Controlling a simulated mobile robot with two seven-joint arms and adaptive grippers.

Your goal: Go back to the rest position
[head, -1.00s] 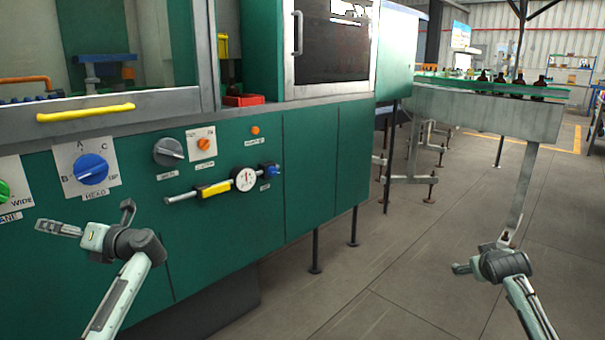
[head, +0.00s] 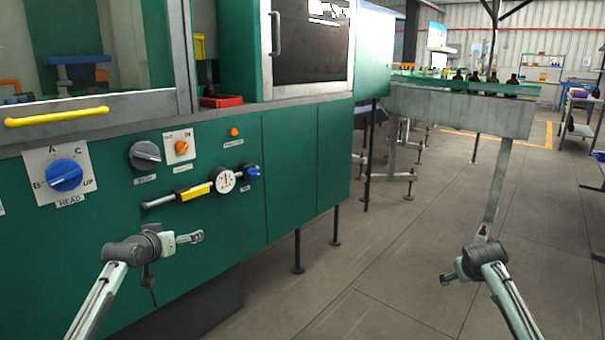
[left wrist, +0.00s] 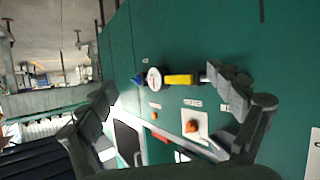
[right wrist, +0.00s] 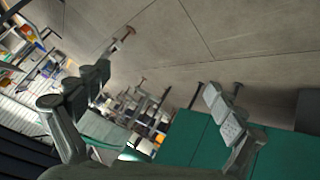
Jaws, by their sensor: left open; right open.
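My left gripper (head: 172,258) is in front of the lower green panel, below the yellow-handled gauge bar. Its fingers are spread and hold nothing; they also show wide apart in the left wrist view (left wrist: 165,90). My right gripper (head: 464,256) is over open floor at the lower right, clear of the machine. Its fingers are apart and empty, as the right wrist view (right wrist: 158,92) also shows. Both arms come up from the bottom edge and are apart from each other.
The green machine (head: 290,180) fills the left, with a blue HEAD knob (head: 65,175), a dial gauge (head: 224,181) and a red tray (head: 221,101). A conveyor (head: 460,107) carrying dark bottles (head: 491,80) stands behind at right. Grey floor (head: 400,290) between the arms is clear.

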